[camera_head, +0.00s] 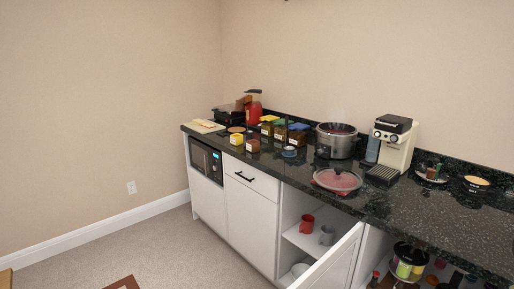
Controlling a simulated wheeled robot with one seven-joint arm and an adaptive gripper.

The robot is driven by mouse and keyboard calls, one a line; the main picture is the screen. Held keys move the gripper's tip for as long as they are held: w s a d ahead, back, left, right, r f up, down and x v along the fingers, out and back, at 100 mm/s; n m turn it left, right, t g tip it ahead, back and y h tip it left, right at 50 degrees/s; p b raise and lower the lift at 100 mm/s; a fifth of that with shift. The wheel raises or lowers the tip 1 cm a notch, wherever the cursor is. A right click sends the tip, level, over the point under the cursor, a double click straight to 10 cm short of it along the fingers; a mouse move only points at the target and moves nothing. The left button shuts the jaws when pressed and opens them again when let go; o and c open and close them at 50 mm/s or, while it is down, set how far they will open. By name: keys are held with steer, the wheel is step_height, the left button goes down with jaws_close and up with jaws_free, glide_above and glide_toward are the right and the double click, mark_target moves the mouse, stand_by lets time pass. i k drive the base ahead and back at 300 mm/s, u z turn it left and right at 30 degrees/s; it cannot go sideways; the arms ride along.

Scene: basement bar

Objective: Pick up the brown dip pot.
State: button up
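A small brown pot (253,146) with a pale label stands near the front edge of the dark counter, left of the middle of the picture. It looks like the brown dip pot. A similar yellow pot (237,139) stands close to its left. My gripper is not recognisable in the view. Only a tiny dark bit shows at the top edge, and I cannot tell what it is.
The black stone counter (420,213) holds several jars behind the pot, a steel slow cooker (336,141), a glass lid (337,180) and a coffee machine (395,143). A cabinet door (335,263) stands open below. Carpet (180,255) at left is largely clear.

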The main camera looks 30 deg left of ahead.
mark_target(253, 146)
steer(key=u, duration=1.9)
steer(key=i, duration=2.8)
steer(key=z, duration=1.35)
